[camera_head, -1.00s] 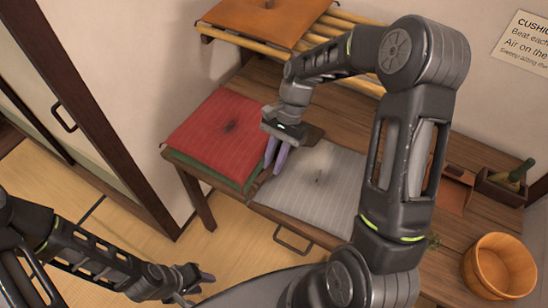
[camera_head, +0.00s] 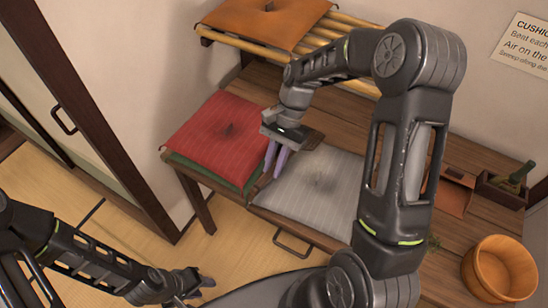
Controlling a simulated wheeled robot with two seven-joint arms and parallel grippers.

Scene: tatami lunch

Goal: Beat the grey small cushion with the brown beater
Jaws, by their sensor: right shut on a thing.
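I cannot tell whether the beater touches the grey cushion. My left gripper (camera_head: 205,282) is low at the bottom, away from the cushions; its opening is unclear.
A red cushion (camera_head: 205,140) lies on a green one (camera_head: 190,168) at the left. An orange cushion (camera_head: 265,18) rests on a slatted rack (camera_head: 345,75). A wooden tub (camera_head: 500,268) and a dark box (camera_head: 500,190) are at the right. My right arm covers the bench's middle.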

